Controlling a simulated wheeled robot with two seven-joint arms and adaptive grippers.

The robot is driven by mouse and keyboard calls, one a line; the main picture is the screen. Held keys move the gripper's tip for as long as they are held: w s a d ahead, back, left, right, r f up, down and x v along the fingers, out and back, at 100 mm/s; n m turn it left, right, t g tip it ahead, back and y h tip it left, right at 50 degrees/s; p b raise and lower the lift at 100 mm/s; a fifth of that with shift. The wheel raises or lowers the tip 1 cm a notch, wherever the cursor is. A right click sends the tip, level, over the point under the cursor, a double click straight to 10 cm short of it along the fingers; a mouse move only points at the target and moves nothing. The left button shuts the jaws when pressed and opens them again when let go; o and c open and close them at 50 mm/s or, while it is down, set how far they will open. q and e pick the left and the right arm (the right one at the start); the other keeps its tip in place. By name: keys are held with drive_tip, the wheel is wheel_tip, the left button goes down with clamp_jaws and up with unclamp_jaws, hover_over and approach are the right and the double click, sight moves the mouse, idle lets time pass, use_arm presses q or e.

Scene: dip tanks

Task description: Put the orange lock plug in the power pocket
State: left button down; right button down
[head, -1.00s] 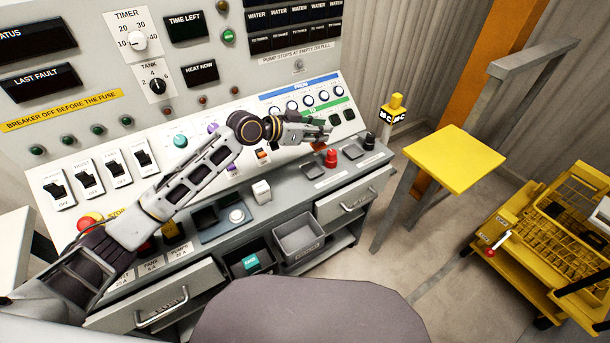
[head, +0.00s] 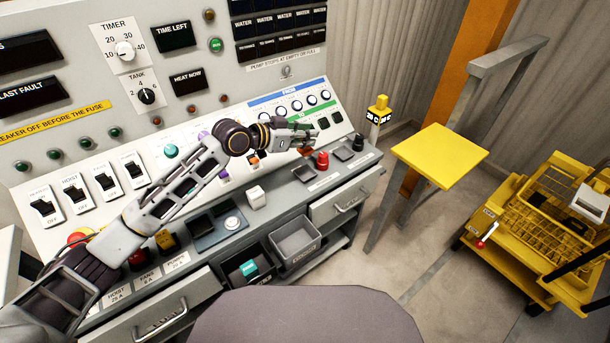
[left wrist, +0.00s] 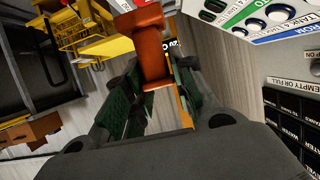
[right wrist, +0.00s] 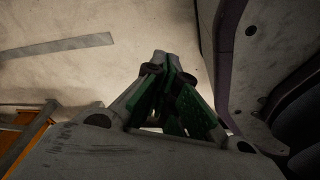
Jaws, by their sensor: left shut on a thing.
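The orange lock plug (left wrist: 152,62) is between the fingers of my left gripper (left wrist: 155,88) in the left wrist view and sticks out past the fingertips. In the head view my left gripper (head: 312,137) is above the right part of the console's ledge, left of and above a red plug (head: 322,161). The ledge has dark square pockets (head: 304,174) and (head: 342,153); their labels are too small to read, so I cannot tell which is the power pocket. My right gripper (right wrist: 163,65) is empty, its fingertips together, over bare floor.
A black plug (head: 358,142) stands at the ledge's right end and a white block (head: 256,197) stands left of the pockets. A grey bin (head: 297,241) sits below the ledge. A yellow-topped stand (head: 440,158) and a yellow cart (head: 540,225) are to the right.

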use_arm(q)
drive_tip(key=shift+f, duration=2.5)
use_arm(e)
drive_tip(key=shift+w+a+r, duration=0.15)
drive_tip(key=shift+w+a, duration=0.1)
drive_tip(key=shift+w, duration=0.3)
use_arm(q)
drive_tip(key=shift+b, duration=0.3)
